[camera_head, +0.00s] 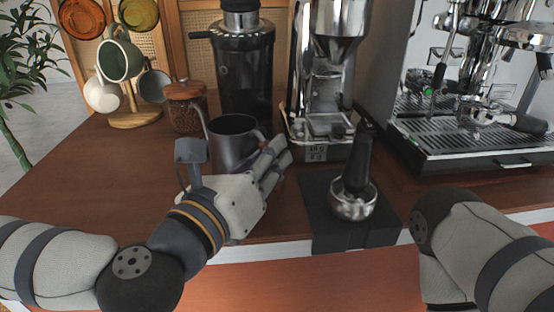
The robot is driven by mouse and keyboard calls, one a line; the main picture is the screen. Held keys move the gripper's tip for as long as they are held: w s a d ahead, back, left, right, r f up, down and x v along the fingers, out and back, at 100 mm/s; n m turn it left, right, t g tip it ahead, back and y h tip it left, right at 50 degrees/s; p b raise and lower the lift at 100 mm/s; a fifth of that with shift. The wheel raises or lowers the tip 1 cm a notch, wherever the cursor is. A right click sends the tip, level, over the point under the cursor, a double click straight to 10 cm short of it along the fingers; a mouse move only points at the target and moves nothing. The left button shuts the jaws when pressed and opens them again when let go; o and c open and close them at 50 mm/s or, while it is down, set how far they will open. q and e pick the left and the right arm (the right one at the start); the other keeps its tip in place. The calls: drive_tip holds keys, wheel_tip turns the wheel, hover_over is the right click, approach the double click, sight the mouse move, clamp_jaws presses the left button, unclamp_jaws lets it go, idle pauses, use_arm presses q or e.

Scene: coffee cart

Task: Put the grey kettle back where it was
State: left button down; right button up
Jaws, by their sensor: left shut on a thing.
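The grey kettle (232,133) stands upright at the front of the wooden counter, left of the middle, with its thin spout to the left and its handle to the right. My left gripper (272,163) is at its right front side and is shut on it. The hand hides the kettle's lower front and most of the handle, so I cannot tell whether the base touches the counter. My right arm shows at the lower right, but its gripper is out of view.
A jar of coffee beans (186,108) and a black grinder (245,75) stand behind the kettle. A mug tree (133,119) is at the back left. To the right are a portafilter (354,200) on a black mat (325,225), a silver grinder (335,85) and an espresso machine (470,145). The counter's left is clear.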

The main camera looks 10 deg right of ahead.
use_arm(q)
drive_tip(key=shift+s+a+f, duration=0.1)
drive_tip(key=shift+s+a, duration=0.05)
drive_tip(key=shift+s, duration=0.05)
drive_tip(key=shift+s+a+r, duration=0.2)
drive_tip(key=shift+w+f, duration=0.2)
drive_tip(key=shift+f, duration=0.05)
drive_tip(key=c, duration=1.5)
unclamp_jaws()
drive_tip(key=shift+s, duration=0.1)
drive_tip(key=shift+c, duration=0.2)
drive_tip(key=shift+r, duration=0.1)
use_arm(e)
drive_tip(key=shift+s+a+f, duration=0.1)
drive_tip(key=shift+s+a, duration=0.1)
drive_tip(key=shift+s, duration=0.15)
